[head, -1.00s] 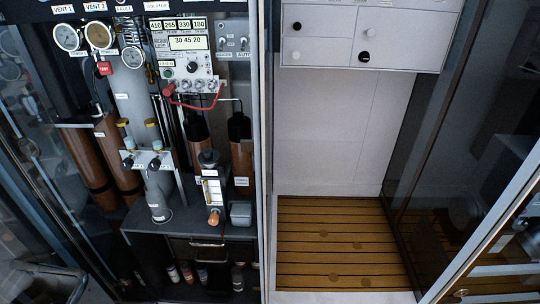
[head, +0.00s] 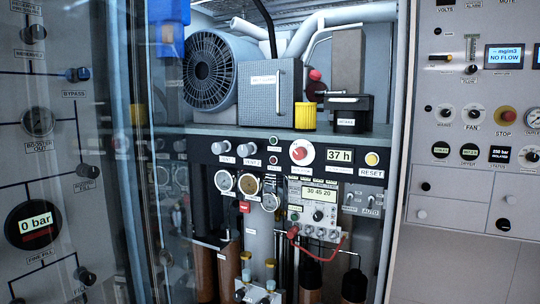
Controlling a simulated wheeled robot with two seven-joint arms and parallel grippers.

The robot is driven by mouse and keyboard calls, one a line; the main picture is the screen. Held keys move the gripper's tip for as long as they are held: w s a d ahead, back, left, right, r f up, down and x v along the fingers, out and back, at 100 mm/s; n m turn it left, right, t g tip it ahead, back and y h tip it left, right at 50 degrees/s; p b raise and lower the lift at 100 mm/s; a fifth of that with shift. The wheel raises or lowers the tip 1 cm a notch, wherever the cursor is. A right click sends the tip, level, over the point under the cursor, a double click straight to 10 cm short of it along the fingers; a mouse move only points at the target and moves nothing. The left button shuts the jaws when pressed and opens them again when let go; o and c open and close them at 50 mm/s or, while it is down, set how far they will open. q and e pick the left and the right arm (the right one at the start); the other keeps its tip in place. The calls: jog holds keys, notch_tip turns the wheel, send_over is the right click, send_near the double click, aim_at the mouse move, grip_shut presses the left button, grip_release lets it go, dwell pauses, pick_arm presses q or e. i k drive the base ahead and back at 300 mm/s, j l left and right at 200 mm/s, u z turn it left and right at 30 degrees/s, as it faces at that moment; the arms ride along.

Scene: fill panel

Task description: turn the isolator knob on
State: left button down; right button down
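A red knob on a round white plate (head: 301,153) sits on the dark control strip in the middle of the head view. It looks like the isolator knob, but its label is too small to read, and I cannot tell its exact setting. It stands left of the "37 h" display (head: 339,156). Neither of my grippers is in view.
The dark control strip also carries the VENT knobs (head: 222,147) and a yellow RESET button (head: 371,159). Above it are a motor with a fan grille (head: 209,70) and a yellow ribbed cap (head: 305,116). At right, a grey panel has a red STOP button (head: 505,116).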

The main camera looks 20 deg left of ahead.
aim_at(299, 153)
jog(key=i+l+u, duration=0.1)
jog(key=u, duration=0.3)
jog(key=i+l+u, duration=0.1)
jog(key=u, duration=0.35)
jog(key=l+u, duration=0.4)
jog(key=i+l+u, duration=0.1)
jog(key=u, duration=0.3)
jog(key=l+u, duration=0.4)
jog(key=j, duration=0.1)
